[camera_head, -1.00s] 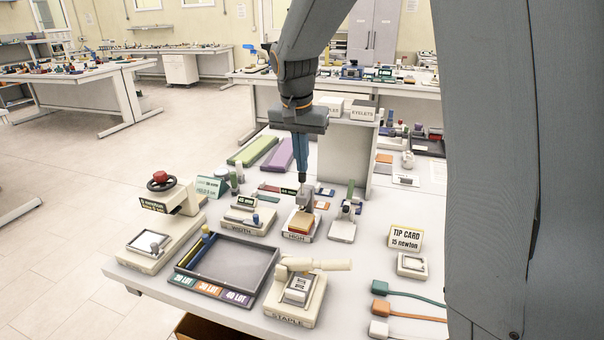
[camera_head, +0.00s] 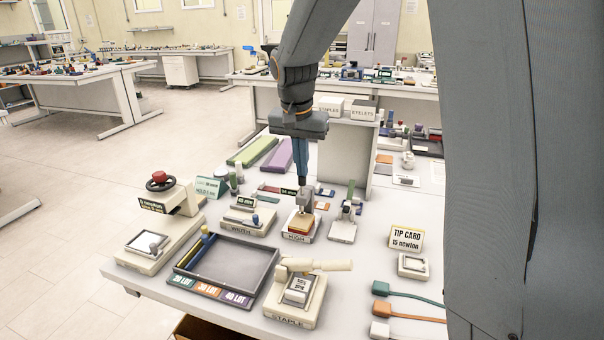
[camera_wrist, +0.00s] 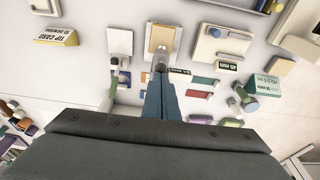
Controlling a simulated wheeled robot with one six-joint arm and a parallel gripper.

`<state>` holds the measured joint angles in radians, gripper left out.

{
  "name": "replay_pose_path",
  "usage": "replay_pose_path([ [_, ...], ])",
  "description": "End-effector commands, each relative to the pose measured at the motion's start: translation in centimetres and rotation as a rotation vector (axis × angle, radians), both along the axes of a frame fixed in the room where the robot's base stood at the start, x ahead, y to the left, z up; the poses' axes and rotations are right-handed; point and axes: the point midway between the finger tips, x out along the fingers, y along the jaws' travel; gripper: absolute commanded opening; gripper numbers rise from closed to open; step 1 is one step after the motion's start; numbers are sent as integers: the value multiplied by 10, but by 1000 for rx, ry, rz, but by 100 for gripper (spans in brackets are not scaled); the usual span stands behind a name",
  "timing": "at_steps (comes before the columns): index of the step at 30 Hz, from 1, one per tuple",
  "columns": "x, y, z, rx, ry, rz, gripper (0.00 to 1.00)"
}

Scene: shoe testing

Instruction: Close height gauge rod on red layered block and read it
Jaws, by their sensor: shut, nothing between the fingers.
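The height gauge (camera_head: 297,238), labelled HIGH, stands in the middle of the near bench. A layered block (camera_head: 300,223), orange-tan on top with red below, sits on its base; its tan top shows in the wrist view (camera_wrist: 160,38). A grey rod head (camera_head: 305,199) is above the block; whether it touches the block is unclear. My gripper (camera_head: 302,183) points straight down over the gauge, fingers shut and empty, tips at or just above the rod's top; contact cannot be told. A small dark readout (camera_head: 289,191) behind the gauge is partly hidden, its number too small to read surely.
The width gauge (camera_head: 246,222) stands close on the left and another small gauge (camera_head: 343,227) close on the right. A grey tray (camera_head: 230,263) and a staple press (camera_head: 293,300) are in front. A tip card (camera_head: 405,238) stands at right.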

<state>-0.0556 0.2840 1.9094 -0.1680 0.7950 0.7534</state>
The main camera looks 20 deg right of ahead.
Motion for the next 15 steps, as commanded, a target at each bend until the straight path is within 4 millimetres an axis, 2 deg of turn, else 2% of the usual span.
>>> replay_pose_path([
  [15,0,0,-7,0,0,0,0],
])
